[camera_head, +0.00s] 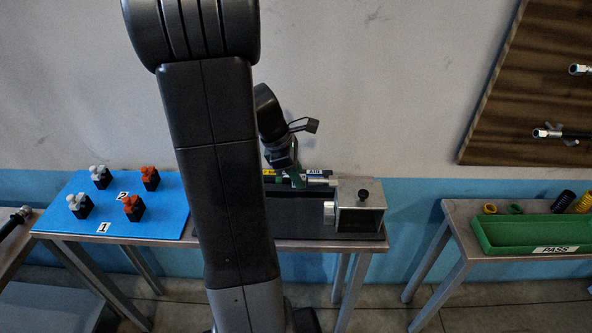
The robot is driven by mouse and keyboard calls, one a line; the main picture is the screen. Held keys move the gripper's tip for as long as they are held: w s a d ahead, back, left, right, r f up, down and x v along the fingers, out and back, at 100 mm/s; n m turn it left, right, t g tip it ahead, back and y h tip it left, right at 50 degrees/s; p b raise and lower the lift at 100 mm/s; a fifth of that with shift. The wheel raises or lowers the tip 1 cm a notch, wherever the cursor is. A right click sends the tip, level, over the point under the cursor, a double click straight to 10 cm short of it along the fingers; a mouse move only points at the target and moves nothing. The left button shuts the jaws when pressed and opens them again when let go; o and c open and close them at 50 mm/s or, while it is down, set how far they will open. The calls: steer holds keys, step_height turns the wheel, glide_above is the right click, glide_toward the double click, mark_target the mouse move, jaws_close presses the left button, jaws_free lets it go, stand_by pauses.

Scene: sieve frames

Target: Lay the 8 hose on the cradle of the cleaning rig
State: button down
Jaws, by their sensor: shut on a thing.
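The cleaning rig (358,212) stands on the middle table, a dark base with a grey metal box and a black knob at its right end. My gripper (294,178) is over the rig's dark base, left of the box, and is shut on a hose with a silver end fitting (322,182). The hose lies level, close above or on the rig; I cannot tell whether it touches the cradle. My own arm hides its left part and much of the rig. A small white label shows by the hose, too small to read surely.
A blue mat (150,222) left of my arm bears several grey and orange clamp-like pieces. A green PASS tray (535,234) and coloured rings are on the right table. A brown wall board (530,85) holds more hoses. Another hose end (14,221) shows at far left.

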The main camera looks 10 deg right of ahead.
steer(key=b, duration=0.6)
glide_above(297, 217)
steer(key=shift+s+f, duration=0.1)
steer(key=shift+f, duration=4.3)
steer(key=shift+f, duration=0.55)
steer(key=c, duration=1.1)
jaws_free()
steer(key=v, duration=1.3)
steer(key=shift+a+r, duration=0.15)
steer(key=shift+r, duration=0.2)
